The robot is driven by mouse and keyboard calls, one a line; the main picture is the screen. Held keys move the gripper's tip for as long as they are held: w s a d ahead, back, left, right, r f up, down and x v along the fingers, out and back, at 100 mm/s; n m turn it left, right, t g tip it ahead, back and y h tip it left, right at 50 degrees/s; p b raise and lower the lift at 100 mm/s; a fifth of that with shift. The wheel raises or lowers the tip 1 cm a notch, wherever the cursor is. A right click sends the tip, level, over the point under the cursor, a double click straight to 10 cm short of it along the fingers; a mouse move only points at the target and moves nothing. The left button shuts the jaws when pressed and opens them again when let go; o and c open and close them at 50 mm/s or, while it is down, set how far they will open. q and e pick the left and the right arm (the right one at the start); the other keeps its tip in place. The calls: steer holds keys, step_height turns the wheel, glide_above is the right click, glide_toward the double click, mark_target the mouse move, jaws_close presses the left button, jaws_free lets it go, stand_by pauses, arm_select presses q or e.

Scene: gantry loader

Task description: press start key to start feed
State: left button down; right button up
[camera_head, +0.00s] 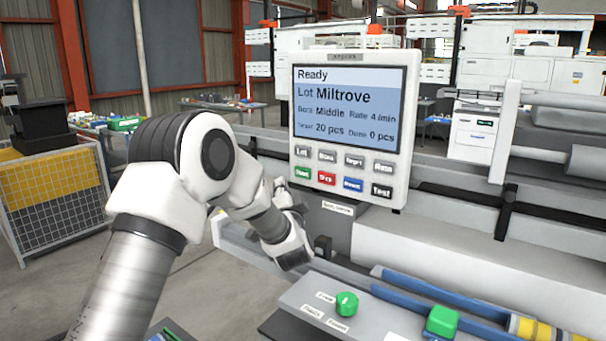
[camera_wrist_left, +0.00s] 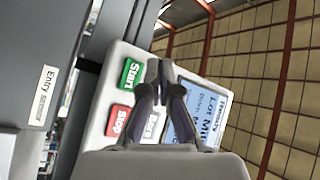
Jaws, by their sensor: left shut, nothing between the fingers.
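The white control panel (camera_head: 346,75) stands in the middle of the head view, its screen (camera_head: 347,108) reading "Ready", "Lot Miltrove" and "Done 0 pcs". The green Start key (camera_head: 303,173) is at the left of the lower key row, beside the red Stop key (camera_head: 327,178). In the wrist view the green Start key (camera_wrist_left: 131,74) shows clear of the fingers, with the red Stop key (camera_wrist_left: 118,121) below it. My left gripper (camera_head: 281,184) is shut and empty, just left of and below the Start key. Its fingertips (camera_wrist_left: 159,70) appear beside the key; contact cannot be told. My right gripper is out of view.
Blue rails and a yellow-banded bar (camera_head: 530,329) lie to the right. A yellow mesh bin (camera_head: 50,195) stands at left. An "Entry sensor" label (camera_wrist_left: 44,95) shows beside the panel.

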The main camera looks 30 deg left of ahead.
mark_target(296, 170)
arm_select(q)
steer(key=w, duration=0.3)
steer(key=w+p, duration=0.1)
steer(key=w, duration=0.1)
steer(key=shift+w+d+r, duration=0.1)
steer(key=shift+w+d, duration=0.1)
steer(key=shift+d, duration=0.05)
steer(key=shift+w, duration=0.1)
stand_by(1.1)
steer(key=shift+w, duration=0.3)
steer(key=shift+w+p, duration=0.3)
steer(key=shift+w, duration=0.05)
stand_by(0.5)
stand_by(0.3)
steer(key=shift+s, duration=0.8)
